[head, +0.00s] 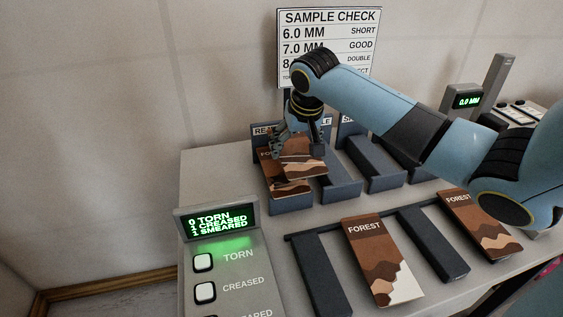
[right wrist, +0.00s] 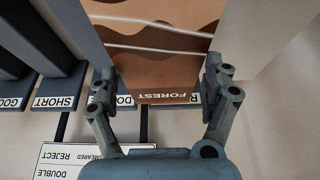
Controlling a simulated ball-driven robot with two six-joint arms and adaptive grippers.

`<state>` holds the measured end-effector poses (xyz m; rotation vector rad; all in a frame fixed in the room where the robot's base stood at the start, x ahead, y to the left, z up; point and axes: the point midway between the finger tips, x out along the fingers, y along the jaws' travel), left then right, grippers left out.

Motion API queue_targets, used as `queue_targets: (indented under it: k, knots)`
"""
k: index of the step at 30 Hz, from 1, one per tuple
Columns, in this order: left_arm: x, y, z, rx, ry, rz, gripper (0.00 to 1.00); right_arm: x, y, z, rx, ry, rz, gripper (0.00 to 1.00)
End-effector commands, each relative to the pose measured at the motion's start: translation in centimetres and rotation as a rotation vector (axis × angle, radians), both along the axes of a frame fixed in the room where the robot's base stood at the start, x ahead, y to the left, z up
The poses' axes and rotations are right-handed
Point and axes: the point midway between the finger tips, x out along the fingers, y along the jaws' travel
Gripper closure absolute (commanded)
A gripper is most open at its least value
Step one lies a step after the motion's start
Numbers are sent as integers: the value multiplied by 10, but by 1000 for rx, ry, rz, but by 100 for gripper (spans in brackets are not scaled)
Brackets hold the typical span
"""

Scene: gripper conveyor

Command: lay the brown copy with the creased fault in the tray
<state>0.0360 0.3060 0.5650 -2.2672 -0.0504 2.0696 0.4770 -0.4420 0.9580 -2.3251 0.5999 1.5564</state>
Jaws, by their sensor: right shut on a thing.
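My right gripper (head: 298,146) is shut on a brown FOREST copy (head: 306,172). In the right wrist view the gripper (right wrist: 158,84) has a finger at each side edge of this copy (right wrist: 160,62), near its titled end. Two pale crease lines cross its cover. The copy is over the leftmost dark tray (head: 290,204), whose label begins "RE" and is partly covered. More brown cover with lettering (head: 264,156) shows at the tray's left, seemingly another copy beneath. I cannot tell whether the held copy touches it. My left gripper is not in view.
Empty dark trays (head: 376,170) stand to the right. In front, a rack holds FOREST copies (head: 368,250) and (head: 478,215) with dark slats between. A button panel (head: 238,268) with a lit display (head: 217,220) stands front left. A sign (head: 335,20) is behind.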

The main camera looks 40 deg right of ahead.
Motion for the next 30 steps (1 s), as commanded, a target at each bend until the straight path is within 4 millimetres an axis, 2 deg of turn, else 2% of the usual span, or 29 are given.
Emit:
queue_targets:
  k: [3, 6, 9, 16, 28, 29, 30]
  knots:
    - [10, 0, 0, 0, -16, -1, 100, 19, 12, -13, 3, 0, -1, 50]
    - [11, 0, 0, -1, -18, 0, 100, 27, 16, -18, 0, 0, 1, 50]
    - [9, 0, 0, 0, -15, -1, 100, 29, 17, -25, -3, 3, 1, 50]
    - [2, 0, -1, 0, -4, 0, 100, 29, 17, -57, -3, 2, 1, 50]
    - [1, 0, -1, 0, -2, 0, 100, 29, 17, -63, -3, 1, 2, 50]
    - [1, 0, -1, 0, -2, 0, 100, 29, 17, -63, -3, 1, 2, 13]
    - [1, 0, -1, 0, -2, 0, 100, 29, 17, -63, -3, 1, 2, 8]
